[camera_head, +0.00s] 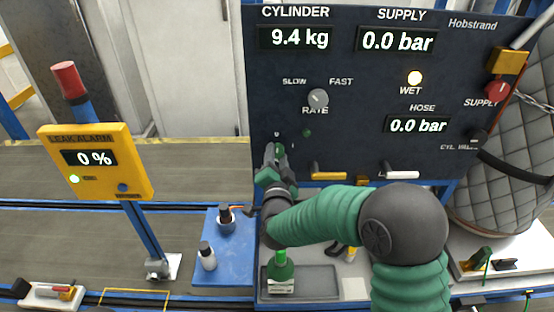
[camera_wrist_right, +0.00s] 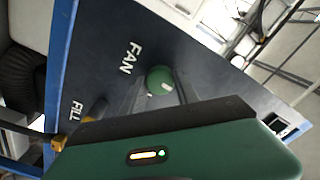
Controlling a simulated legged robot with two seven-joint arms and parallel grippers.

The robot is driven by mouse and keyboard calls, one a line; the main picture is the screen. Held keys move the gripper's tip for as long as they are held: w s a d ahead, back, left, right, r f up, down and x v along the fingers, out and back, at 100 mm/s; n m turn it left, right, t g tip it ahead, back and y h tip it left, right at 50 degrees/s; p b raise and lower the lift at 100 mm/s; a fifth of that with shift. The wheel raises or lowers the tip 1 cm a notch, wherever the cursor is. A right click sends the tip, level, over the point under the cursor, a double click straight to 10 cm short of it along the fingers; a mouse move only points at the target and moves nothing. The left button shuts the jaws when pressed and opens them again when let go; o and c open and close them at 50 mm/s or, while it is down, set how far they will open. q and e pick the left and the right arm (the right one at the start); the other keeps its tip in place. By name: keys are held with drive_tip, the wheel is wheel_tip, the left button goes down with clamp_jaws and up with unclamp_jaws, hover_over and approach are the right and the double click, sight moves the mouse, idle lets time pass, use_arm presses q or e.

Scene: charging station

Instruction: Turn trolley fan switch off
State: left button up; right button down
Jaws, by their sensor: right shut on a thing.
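The trolley fan switch is a round green knob (camera_wrist_right: 160,80) with a pale pointer mark, below the word FAN in the right wrist view. It is on the dark panel (camera_head: 350,100) of the trolley. In the head view my right gripper (camera_head: 270,156) is at the panel's lower left and hides the knob. Small marks 0 and I show beside the fingers. My right gripper (camera_wrist_right: 160,92) is shut on the fan switch, with its dark fingers on either side of the knob. My left gripper is not in view.
A rate knob (camera_head: 318,98) and a small dark green lamp (camera_head: 307,133) are close to the gripper. Yellow (camera_head: 329,176) and white (camera_head: 403,175) handles sit along the panel's bottom. A yellow leak alarm box (camera_head: 95,160) stands left.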

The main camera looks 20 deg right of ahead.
drive_tip(key=shift+s+a+f+n, duration=0.1)
drive_tip(key=shift+f+n, duration=0.3)
drive_tip(key=shift+f, duration=0.05)
drive_tip(key=c, duration=1.2)
unclamp_jaws()
drive_tip(key=shift+o, duration=1.4)
drive_tip(key=shift+r, duration=0.2)
drive_tip(key=b+v, duration=0.4)
drive_tip(key=v, duration=1.2)
drive_tip(key=shift+s+a, duration=0.15)
drive_tip(key=shift+s, duration=0.15)
